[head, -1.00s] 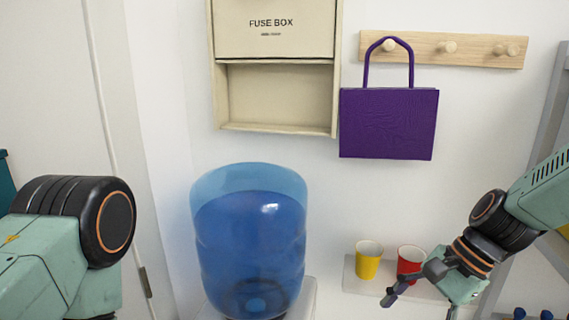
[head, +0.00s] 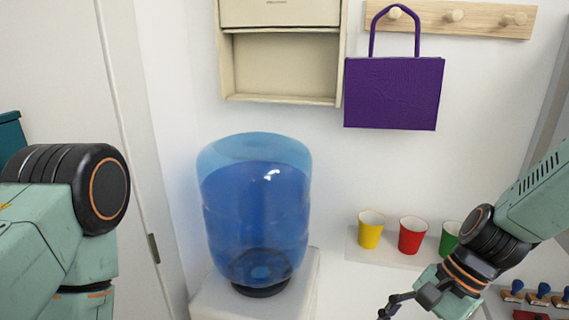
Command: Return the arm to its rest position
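My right arm comes in from the right, and its gripper (head: 408,308) hangs at the bottom edge, in front of the white surface with the cups. One dark finger is spread out to the left, and the rest of the gripper is cut off by the frame edge. I see nothing held in the part that shows. My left arm (head: 60,205) fills the left side with a green link and a black joint. Its gripper is not in view.
A blue water bottle (head: 255,215) stands on a white stand (head: 215,303). Yellow (head: 370,232), red (head: 411,238) and green (head: 450,240) cups stand behind my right gripper. Stamps (head: 538,293) are at right.

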